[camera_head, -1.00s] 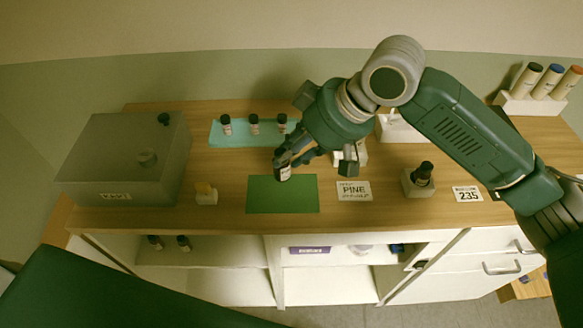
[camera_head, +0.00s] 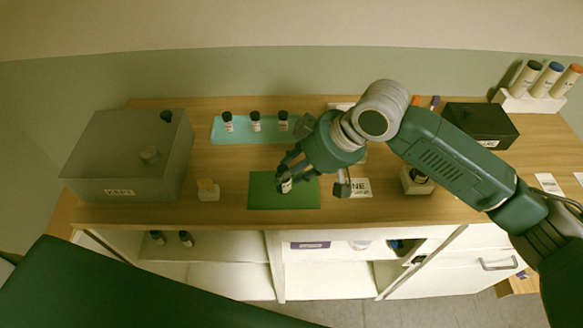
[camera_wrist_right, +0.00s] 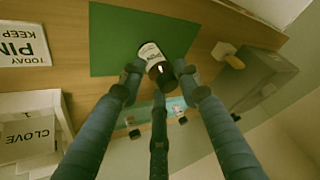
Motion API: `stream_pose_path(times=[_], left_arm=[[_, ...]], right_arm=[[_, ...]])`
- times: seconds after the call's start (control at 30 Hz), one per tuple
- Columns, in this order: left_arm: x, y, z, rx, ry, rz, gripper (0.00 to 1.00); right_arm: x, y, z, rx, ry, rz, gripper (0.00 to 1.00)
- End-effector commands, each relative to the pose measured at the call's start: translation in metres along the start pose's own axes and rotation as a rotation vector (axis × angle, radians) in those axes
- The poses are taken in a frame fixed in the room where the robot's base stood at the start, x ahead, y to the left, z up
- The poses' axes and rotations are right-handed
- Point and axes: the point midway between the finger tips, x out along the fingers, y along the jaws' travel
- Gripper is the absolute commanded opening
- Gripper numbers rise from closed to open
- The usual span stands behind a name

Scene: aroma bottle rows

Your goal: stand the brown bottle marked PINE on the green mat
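The dark bottle with a white label (camera_head: 286,185) is over the green mat (camera_head: 260,202), upright or nearly so; its base looks at or very near the surface. Its label is too small to read in the head view. In the right wrist view the bottle (camera_wrist_right: 153,58) shows a dark cap and white label, between the fingertips against the mat (camera_wrist_right: 112,45). My right gripper (camera_head: 312,182) is around it, fingers closed in against its sides. My left gripper is not in view.
A card reading PINE (camera_head: 360,188) lies right of the mat. A teal tray (camera_head: 240,138) with three small bottles stands behind it. A grey box (camera_head: 125,160) is at left, a small holder (camera_head: 208,194) beside the mat. A black box (camera_head: 482,122) stands at back right.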

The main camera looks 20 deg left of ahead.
Motion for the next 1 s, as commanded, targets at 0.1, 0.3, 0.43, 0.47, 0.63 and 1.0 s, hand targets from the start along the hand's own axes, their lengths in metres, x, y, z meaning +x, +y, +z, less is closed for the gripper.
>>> stream_pose_path(times=[0.1, 0.3, 0.43, 0.47, 0.63, 1.0], left_arm=[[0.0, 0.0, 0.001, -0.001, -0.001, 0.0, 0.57], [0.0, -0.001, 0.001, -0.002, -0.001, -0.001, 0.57], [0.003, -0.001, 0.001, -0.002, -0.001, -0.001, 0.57], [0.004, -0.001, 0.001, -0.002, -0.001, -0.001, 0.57], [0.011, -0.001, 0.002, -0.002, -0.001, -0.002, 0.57], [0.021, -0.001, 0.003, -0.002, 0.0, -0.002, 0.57]], right_arm=[[0.0, 0.0, 0.0, 0.0, 0.0, 0.0, 0.44], [-0.001, 0.0, -0.001, 0.0, 0.001, 0.0, 0.44], [-0.01, 0.0, -0.002, 0.001, 0.003, 0.001, 0.44], [-0.014, 0.001, -0.002, 0.001, 0.003, 0.002, 0.44], [-0.048, 0.001, -0.002, -0.001, 0.004, 0.003, 0.44], [-0.114, 0.0, -0.002, 0.0, 0.001, 0.002, 0.44]])
